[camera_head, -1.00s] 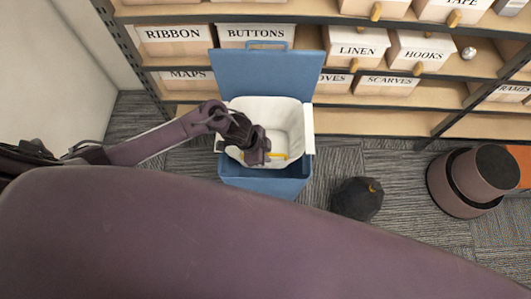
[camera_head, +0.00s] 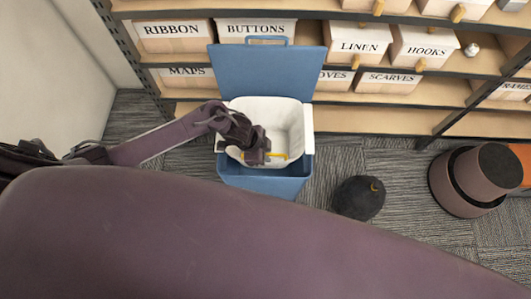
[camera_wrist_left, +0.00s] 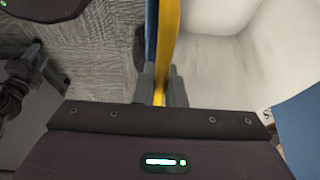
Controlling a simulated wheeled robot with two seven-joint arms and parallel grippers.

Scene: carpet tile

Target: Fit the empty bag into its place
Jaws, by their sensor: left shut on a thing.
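The empty bag (camera_head: 290,118) is white and sits open in the mouth of a blue bin (camera_head: 262,184), its near side lower than its far side. A white flap of it lies over the bin's right rim. A yellow strip (camera_head: 279,156) runs along its near edge. My left gripper (camera_head: 257,158) is at this near edge. In the left wrist view the fingers (camera_wrist_left: 163,90) are shut on the yellow strip, with the blue bin wall (camera_wrist_left: 151,35) close beside it and the white bag (camera_wrist_left: 225,65) on the right. My right gripper is not in view.
The bin's blue lid (camera_head: 266,72) stands open at the back, before shelves with labelled boxes (camera_head: 173,37). A tied black bag (camera_head: 358,198) lies on the carpet right of the bin. A round brown stepped stool (camera_head: 485,178) stands farther right.

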